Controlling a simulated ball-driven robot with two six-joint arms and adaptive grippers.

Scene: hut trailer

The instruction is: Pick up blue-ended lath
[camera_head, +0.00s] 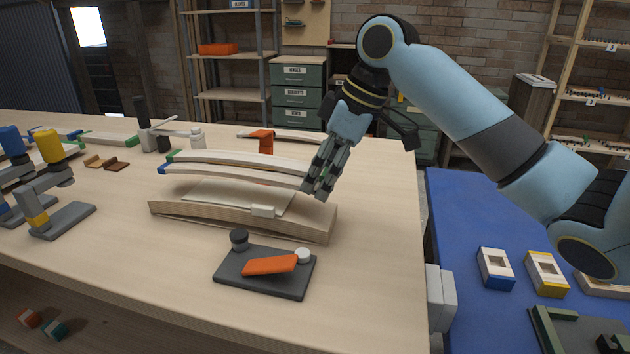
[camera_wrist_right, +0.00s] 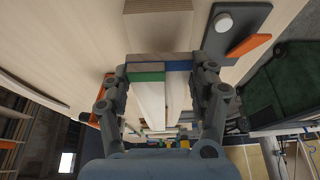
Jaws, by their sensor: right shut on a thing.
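The blue-ended lath (camera_head: 235,173) is a long pale strip with a blue left end, lying behind the curved wooden form (camera_head: 180,214). My right gripper (camera_head: 318,190) is at its right end, pointing down, and is shut on it; the fingers hide that end. In the right wrist view, the blue band (camera_wrist_right: 178,66) lies between the fingers of my right gripper (camera_wrist_right: 163,72), beside the green band (camera_wrist_right: 147,77) of another lath. The green-ended lath (camera_head: 240,157) runs just behind in the head view. I cannot tell whether the blue-ended lath is clear of the table. My left gripper is not in view.
A dark plate with an orange lever (camera_head: 270,265) stands in front of the form. Clamps with blue and yellow parts (camera_head: 50,148) stand at the left. An orange-topped piece (camera_head: 262,140) is behind the laths. A blue bench (camera_head: 455,215) lies right, across a gap.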

